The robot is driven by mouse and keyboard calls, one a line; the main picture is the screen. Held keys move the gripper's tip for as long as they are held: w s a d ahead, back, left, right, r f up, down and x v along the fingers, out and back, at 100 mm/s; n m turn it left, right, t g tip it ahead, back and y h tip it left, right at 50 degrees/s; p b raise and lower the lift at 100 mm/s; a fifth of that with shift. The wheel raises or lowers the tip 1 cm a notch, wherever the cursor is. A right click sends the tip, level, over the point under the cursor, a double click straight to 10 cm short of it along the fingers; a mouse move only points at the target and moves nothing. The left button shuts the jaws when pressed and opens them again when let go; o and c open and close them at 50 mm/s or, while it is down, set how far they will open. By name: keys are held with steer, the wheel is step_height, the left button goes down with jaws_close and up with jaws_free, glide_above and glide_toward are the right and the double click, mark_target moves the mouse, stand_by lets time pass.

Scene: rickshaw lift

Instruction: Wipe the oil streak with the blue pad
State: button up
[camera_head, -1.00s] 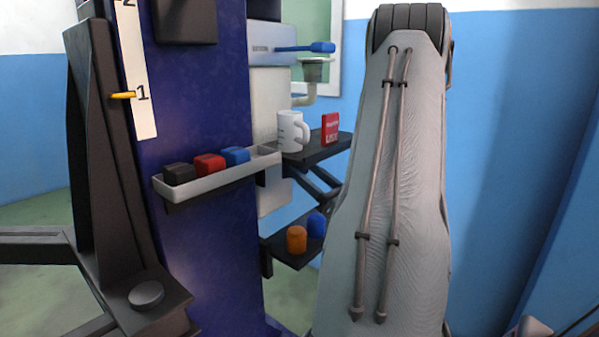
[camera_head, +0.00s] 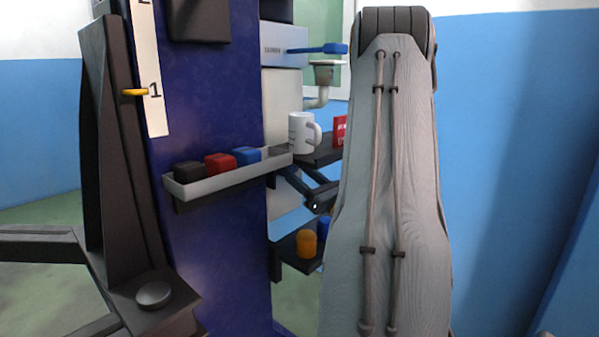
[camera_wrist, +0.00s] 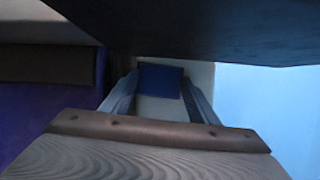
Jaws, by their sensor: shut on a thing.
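In the wrist view, the two fingers of my gripper (camera_wrist: 160,95) point away from the camera. A dark blue block, taken as the blue pad (camera_wrist: 160,79), sits between them, and the gripper is shut on it. A dark flat surface (camera_wrist: 200,25) hangs close above the fingers. I cannot make out the oil streak in either view.
A pale tray (camera_head: 228,182) on the dark blue column holds black, red and blue (camera_head: 247,155) blocks. A white mug (camera_head: 302,134) and red box (camera_head: 339,131) stand on the upper shelf. An orange cylinder (camera_head: 306,244) and blue one (camera_head: 322,228) stand on the lower shelf.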

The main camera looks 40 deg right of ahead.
steer(key=shift+w, duration=0.9)
stand_by(0.6)
steer(key=d+p, duration=0.1)
steer(key=d, duration=0.6)
steer(key=shift+w+d, duration=0.2)
steer(key=shift+w, duration=0.05)
stand_by(0.5)
steer(key=shift+s+a+p, duration=0.15)
steer(key=shift+a+p, duration=0.5)
steer(key=shift+a, duration=1.3)
steer(key=shift+s+a+p, duration=0.1)
steer(key=shift+a+p, duration=0.55)
steer(key=shift+a, duration=1.25)
